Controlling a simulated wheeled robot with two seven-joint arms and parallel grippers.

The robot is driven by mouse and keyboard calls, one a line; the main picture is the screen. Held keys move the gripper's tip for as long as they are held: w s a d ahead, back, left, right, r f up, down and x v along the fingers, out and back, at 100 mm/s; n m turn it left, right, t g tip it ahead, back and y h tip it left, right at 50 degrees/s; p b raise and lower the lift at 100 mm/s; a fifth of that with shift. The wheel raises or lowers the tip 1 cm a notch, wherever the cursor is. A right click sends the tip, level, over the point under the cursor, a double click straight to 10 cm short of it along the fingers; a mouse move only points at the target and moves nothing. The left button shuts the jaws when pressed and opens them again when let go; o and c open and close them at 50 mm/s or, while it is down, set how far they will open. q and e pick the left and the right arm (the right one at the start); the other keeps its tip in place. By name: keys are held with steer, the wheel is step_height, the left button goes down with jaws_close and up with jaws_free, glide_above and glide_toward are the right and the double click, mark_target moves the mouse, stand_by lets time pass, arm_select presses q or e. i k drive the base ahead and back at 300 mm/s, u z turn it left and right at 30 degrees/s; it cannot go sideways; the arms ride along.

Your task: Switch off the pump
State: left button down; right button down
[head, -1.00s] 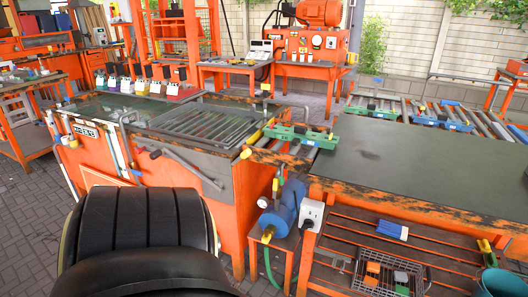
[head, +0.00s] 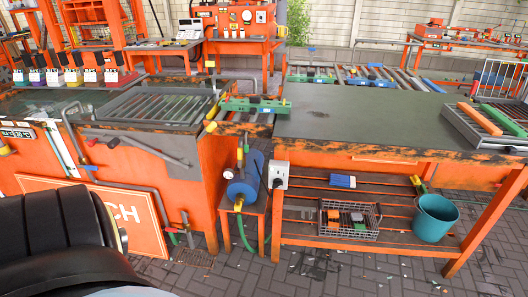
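A blue pump (head: 246,183) stands on a small orange stand between the orange tank and the workbench. A white box with a dark socket or knob (head: 279,175) is fixed at the bench's left leg, just right of the pump. A dark cable seems to join the two. A yellow-handled fitting (head: 238,204) and a green hose (head: 243,235) are at the pump's lower front. I cannot make out the switch's setting. Neither gripper shows; only a dark rounded part of mine fills the lower left.
The green-topped workbench (head: 350,122) stands right of the pump, with a wire basket (head: 347,222) and teal bucket (head: 434,217) on its lower shelf. An orange sign board (head: 120,215) leans against the tank (head: 182,150). The paved floor (head: 330,272) in front is mostly clear.

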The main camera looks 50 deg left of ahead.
mark_target(278, 183)
steer(key=u, duration=1.7)
